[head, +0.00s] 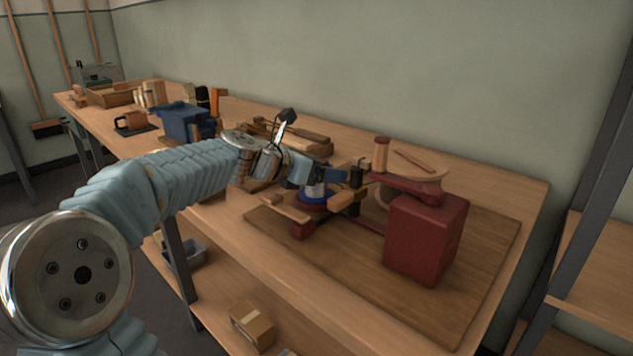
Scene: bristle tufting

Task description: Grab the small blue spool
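A small blue spool (313,202) with a pale, silvery top sits among the parts of a dark red machine (426,235) on the bench. My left arm reaches in from the left, and my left gripper (340,176) is right above and beside the spool. The gripper overlaps the machine's small parts, so I cannot tell whether its fingers are open or shut, or whether they touch the spool. My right gripper is not in view.
The machine stands on a brown board (480,262) on the wooden bench. A wooden spool (380,154) stands upright behind it. A cardboard box (252,326) is on the lower shelf.

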